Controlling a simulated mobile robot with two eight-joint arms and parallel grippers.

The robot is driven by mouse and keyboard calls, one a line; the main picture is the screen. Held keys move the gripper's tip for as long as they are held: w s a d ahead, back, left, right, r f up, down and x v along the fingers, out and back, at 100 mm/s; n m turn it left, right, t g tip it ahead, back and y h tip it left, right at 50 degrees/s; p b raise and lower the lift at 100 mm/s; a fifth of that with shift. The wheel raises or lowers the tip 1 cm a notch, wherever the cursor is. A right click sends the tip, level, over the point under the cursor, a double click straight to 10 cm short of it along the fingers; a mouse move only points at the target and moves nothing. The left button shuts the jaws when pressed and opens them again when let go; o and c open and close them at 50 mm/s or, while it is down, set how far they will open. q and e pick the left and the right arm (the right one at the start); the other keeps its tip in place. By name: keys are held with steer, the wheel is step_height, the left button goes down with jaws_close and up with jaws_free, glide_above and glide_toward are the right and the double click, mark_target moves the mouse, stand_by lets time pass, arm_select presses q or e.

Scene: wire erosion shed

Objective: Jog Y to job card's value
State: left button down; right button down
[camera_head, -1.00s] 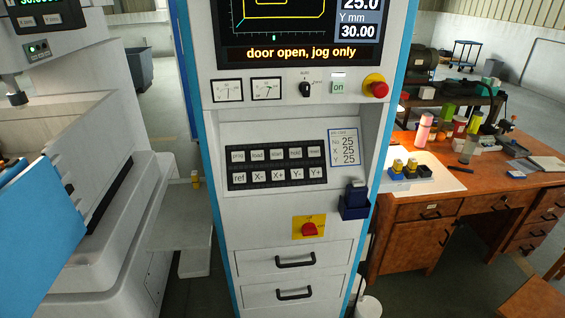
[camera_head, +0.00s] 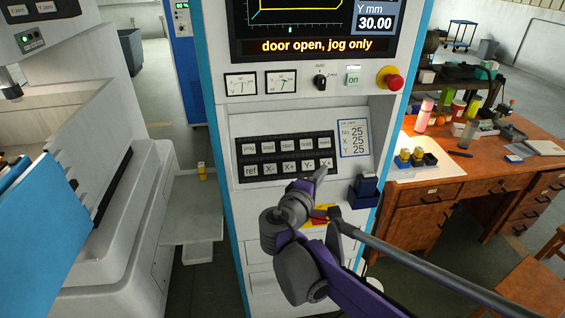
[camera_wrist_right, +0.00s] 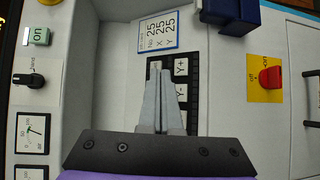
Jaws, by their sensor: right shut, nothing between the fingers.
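The control cabinet's screen (camera_head: 315,30) reads Y mm 30.00 and "door open, jog only". The job card (camera_head: 354,138) lists No 25, X 25, Y 25; it also shows in the right wrist view (camera_wrist_right: 159,32). The keypad (camera_head: 286,156) has ref, X-, X+, Y- and Y+ in its lower row. My right gripper (camera_head: 321,174) is shut and empty in front of the keypad's right end, partly covering the Y+ key (camera_head: 326,162). In the wrist view its fingertips (camera_wrist_right: 158,72) appear beside the Y+ key (camera_wrist_right: 181,68); contact cannot be told. My left gripper is out of view.
A red emergency button (camera_head: 391,78), a mode knob (camera_head: 320,82) and a green "on" button (camera_head: 353,79) sit above the keypad. A dark blue holder (camera_head: 363,192) juts out at its lower right. A wooden desk (camera_head: 425,205) stands right; a blue panel (camera_head: 38,225) is at left.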

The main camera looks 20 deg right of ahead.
mark_target(307, 168)
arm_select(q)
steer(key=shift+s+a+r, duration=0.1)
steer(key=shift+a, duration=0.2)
arm_select(e)
steer(key=shift+w+a+r+t, duration=0.4)
steer(key=shift+w+a+r, duration=0.1)
steer(key=shift+w+a, duration=0.1)
steer(key=shift+d, duration=0.1)
